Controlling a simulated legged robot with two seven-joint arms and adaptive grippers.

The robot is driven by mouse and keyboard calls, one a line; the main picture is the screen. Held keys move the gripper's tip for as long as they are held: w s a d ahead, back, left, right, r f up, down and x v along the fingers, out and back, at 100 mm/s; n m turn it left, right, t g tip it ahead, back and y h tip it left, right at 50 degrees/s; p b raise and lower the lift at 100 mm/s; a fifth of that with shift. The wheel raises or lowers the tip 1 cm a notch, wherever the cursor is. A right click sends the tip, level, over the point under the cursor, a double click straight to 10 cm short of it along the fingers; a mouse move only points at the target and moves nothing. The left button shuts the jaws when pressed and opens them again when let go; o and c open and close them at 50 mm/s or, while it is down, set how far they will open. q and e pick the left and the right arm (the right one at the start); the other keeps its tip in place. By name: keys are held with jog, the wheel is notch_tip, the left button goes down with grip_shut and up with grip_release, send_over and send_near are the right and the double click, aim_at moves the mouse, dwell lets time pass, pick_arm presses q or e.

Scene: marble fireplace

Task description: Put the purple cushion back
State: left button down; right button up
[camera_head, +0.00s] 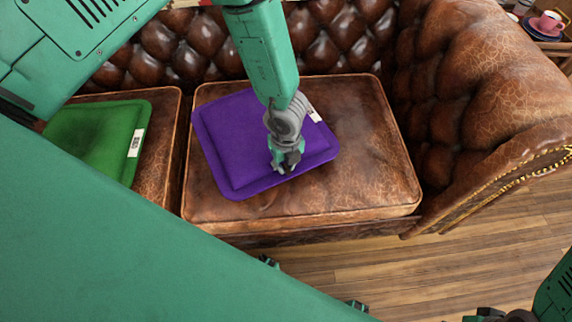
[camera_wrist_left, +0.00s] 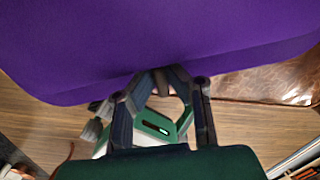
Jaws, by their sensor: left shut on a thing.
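The purple cushion (camera_head: 233,150) is flat over the right seat of the brown leather sofa (camera_head: 370,140), slightly turned, with a white label near its upper right corner. I cannot tell whether it rests fully on the seat. My left gripper (camera_head: 286,165) is shut on the cushion near its front right part. In the left wrist view the purple cushion (camera_wrist_left: 160,40) fills the top, and the fingertips of my left gripper (camera_wrist_left: 160,78) meet at its edge. My right gripper (camera_head: 500,316) shows only in part at the bottom right corner; its fingers are unclear.
A green cushion (camera_head: 95,138) with a white label lies on the left seat. The tufted backrest (camera_head: 185,45) and rolled armrest (camera_head: 490,90) bound the right seat. A pink cup (camera_head: 546,23) stands on a side table at top right. Wooden floor (camera_head: 400,270) is clear in front.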

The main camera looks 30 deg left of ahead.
pick_arm(q)
jog(key=shift+d, duration=0.1)
pick_arm(e)
jog(key=shift+d, duration=0.1)
pick_arm(q)
jog(key=c, duration=1.6)
grip_release()
jog(key=shift+d, duration=0.2)
pick_arm(e)
jog(key=shift+d+f, duration=0.1)
jog(key=shift+d, duration=0.15)
pick_arm(q)
jog(key=shift+r, duration=0.1)
pick_arm(e)
jog(key=shift+a, duration=0.1)
